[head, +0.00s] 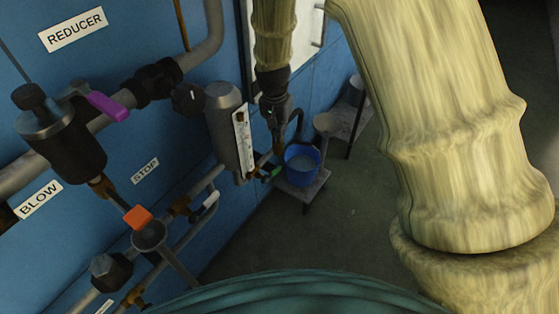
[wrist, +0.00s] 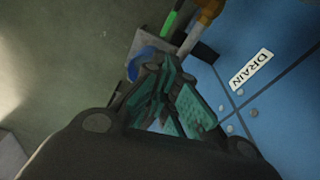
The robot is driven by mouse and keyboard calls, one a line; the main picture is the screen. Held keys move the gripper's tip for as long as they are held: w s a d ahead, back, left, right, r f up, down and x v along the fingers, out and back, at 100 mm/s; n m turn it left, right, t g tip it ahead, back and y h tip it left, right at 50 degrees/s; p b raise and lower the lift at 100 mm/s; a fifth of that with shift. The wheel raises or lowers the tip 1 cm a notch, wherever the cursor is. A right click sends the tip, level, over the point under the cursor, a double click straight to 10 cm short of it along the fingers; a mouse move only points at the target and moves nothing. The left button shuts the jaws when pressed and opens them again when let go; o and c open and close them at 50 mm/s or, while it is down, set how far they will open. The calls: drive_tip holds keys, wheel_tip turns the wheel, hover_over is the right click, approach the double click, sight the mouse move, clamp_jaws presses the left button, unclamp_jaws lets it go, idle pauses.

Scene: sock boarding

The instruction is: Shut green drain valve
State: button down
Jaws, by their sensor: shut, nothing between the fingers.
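The green drain valve handle (head: 272,172) shows small in the head view, by the pipe at the blue panel's lower edge, beside a blue bucket (head: 303,164). In the wrist view the green handle (wrist: 174,20) is a bright bar at the top, next to a brass fitting (wrist: 208,9). My gripper (head: 279,138) points down just above the handle in the head view; its fingers partly cover the pipework there. In the wrist view my gripper (wrist: 169,68) is shut and empty, with the green handle beyond its fingertips, apart from them as far as I can tell.
A DRAIN label (wrist: 251,70) is on the blue panel right of my fingers. The bucket stands on a low grey stand (head: 303,188). A grey cylinder with a gauge (head: 226,125) and a white-handled valve (head: 210,200) lie left of my gripper. Open floor is to the right.

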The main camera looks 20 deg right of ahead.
drive_tip(key=shift+d+r+m, duration=0.1)
drive_tip(key=shift+r+m, duration=0.05)
drive_tip(key=shift+m, duration=0.85)
drive_tip(key=b, duration=0.3)
hover_over(279, 167)
drive_tip(key=f, duration=1.2)
drive_tip(key=shift+w+d+f, duration=0.15)
drive_tip(key=shift+w+d, duration=0.1)
drive_tip(key=shift+s+a+f, duration=0.2)
drive_tip(key=shift+f, duration=0.5)
